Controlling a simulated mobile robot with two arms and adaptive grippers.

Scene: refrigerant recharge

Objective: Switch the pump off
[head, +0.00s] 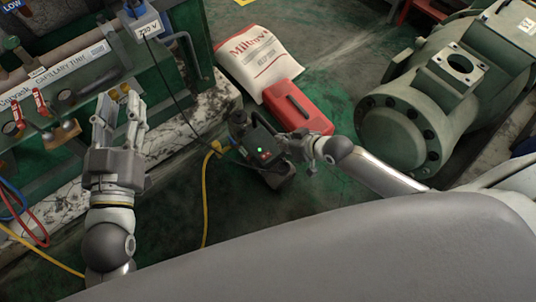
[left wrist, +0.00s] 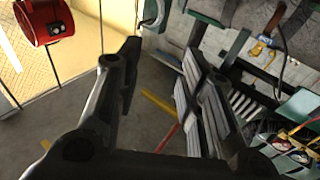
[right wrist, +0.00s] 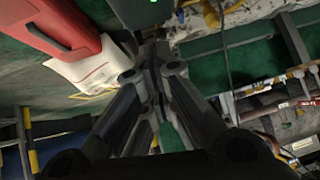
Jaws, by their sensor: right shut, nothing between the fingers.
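The pump (head: 266,172) is a dark unit standing on the green floor near the middle of the head view. A green light glows on its dark box, with a small red part (head: 265,155) just below the light. My right gripper (head: 290,146) is at the right side of this box, shut and empty; I cannot tell whether it touches. In the right wrist view its closed fingers (right wrist: 155,50) point towards the green-lit box at the top edge. My left gripper (head: 120,105) is open and empty, fingers up, beside the green bench at left. Its spread fingers show in the left wrist view (left wrist: 160,55).
A red case (head: 298,107) and a white printed bag (head: 262,55) lie behind the pump. A large grey-green compressor (head: 405,125) stands at right. A yellow hose (head: 206,190) runs from the pump across the floor. A gauge panel with valves (head: 40,115) is at left.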

